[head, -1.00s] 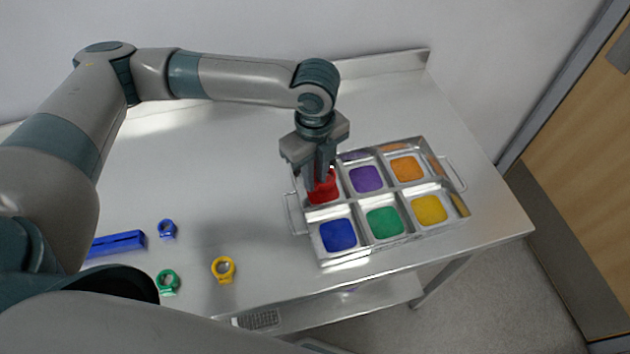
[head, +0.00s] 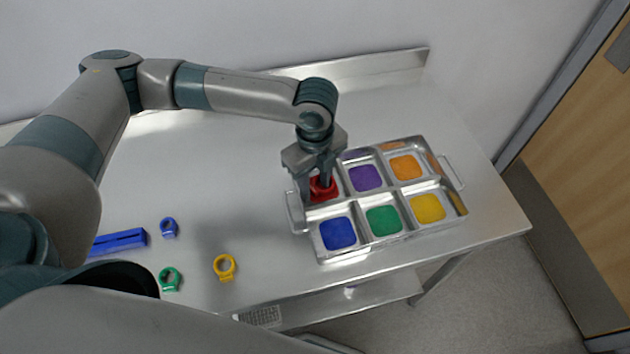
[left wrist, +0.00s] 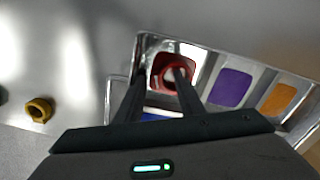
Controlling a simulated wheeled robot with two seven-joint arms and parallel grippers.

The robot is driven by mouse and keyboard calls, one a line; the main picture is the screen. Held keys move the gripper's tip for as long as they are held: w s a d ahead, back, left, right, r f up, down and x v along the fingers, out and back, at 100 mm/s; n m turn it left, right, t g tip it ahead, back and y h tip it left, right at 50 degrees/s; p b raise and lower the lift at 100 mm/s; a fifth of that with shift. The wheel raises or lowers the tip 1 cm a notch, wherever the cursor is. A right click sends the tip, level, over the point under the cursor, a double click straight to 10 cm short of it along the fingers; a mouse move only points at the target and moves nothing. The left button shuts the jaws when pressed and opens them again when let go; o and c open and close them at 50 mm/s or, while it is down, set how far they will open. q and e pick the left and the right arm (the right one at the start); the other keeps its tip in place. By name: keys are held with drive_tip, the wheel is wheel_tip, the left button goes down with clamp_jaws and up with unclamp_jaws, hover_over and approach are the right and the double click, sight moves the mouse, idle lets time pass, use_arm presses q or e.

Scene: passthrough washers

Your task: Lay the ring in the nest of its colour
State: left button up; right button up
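A red ring (head: 325,190) lies in the red nest at the back left of the metal tray (head: 346,256). In the left wrist view the red ring (left wrist: 168,77) is inside the red nest (left wrist: 158,62). My left gripper (head: 315,186) is above that nest with its fingers spread. One fingertip overlaps the ring in the left wrist view, and the other is apart from it at the left. I cannot tell whether the near finger touches the ring. My right gripper is not in view.
The other nests are purple (head: 366,178), orange (head: 406,167), blue (head: 338,233), green (head: 383,220) and yellow (head: 428,208). Loose blue (head: 169,228), green (head: 170,279) and yellow (head: 225,267) rings and a blue bar (head: 118,242) are on the table's left.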

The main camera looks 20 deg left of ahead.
sight(315, 188)
use_arm(q)
drive_tip(key=shift+r, duration=0.1)
drive_tip(key=shift+r, duration=0.55)
wheel_tip(315, 188, up, 11)
drive_tip(key=b, duration=0.2)
drive_tip(key=shift+r, duration=0.1)
idle(0.3)
